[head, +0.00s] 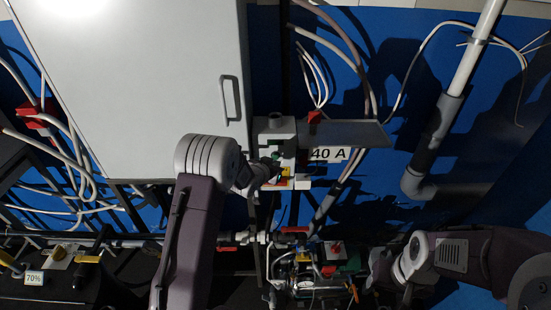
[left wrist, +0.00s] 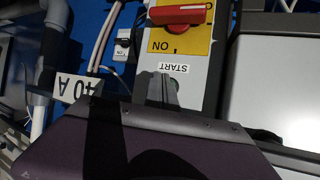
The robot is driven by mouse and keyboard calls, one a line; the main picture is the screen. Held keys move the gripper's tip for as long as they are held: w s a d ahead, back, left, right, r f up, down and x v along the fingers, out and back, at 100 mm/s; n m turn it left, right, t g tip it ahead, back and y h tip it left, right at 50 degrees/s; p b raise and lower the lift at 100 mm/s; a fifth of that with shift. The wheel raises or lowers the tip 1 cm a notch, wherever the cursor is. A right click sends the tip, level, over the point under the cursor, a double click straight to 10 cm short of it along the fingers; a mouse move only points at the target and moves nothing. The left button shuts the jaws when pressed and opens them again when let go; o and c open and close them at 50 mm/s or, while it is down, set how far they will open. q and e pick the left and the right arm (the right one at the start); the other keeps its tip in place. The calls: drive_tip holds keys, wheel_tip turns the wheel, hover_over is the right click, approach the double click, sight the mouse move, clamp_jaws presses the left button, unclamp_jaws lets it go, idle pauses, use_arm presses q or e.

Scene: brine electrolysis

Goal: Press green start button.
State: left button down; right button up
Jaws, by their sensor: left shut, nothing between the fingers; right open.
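The grey control box (head: 274,130) stands beside the cabinet in the head view. A small patch of green, likely the start button (head: 276,156), shows on it just above my left gripper (head: 272,168). In the left wrist view the picture is upside down; the START label (left wrist: 174,67) lies just beyond the tips of my left gripper (left wrist: 158,76). Its fingers are shut, empty, and pointed at the box face. Contact cannot be told. My right gripper (head: 372,272) is open at lower right, away from the box.
A red rotary switch (left wrist: 182,15) on a yellow plate sits on the same box, close to START. The 40 A sign (head: 328,155) is right of the box. The large grey cabinet (head: 140,80) stands left. Pipes and red-handled valves (head: 294,230) lie below.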

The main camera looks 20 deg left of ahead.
use_arm(q)
drive_tip(key=shift+w, duration=0.1)
drive_tip(key=shift+w+a, duration=0.15)
drive_tip(key=shift+w, duration=0.15)
drive_tip(key=shift+w+a+r, duration=0.1)
drive_tip(key=shift+w+a, duration=0.05)
drive_tip(key=shift+w, duration=0.35)
idle(0.6)
idle(0.3)
drive_tip(key=shift+s+d+b, duration=0.3)
drive_tip(key=shift+s+b, duration=0.05)
drive_tip(key=shift+s, duration=0.55)
drive_tip(key=s+b, duration=0.1)
drive_tip(key=s, duration=0.1)
drive_tip(key=s+d+b, duration=0.1)
drive_tip(key=s, duration=0.1)
drive_tip(key=shift+s+d, duration=0.2)
drive_tip(key=shift+s, duration=0.2)
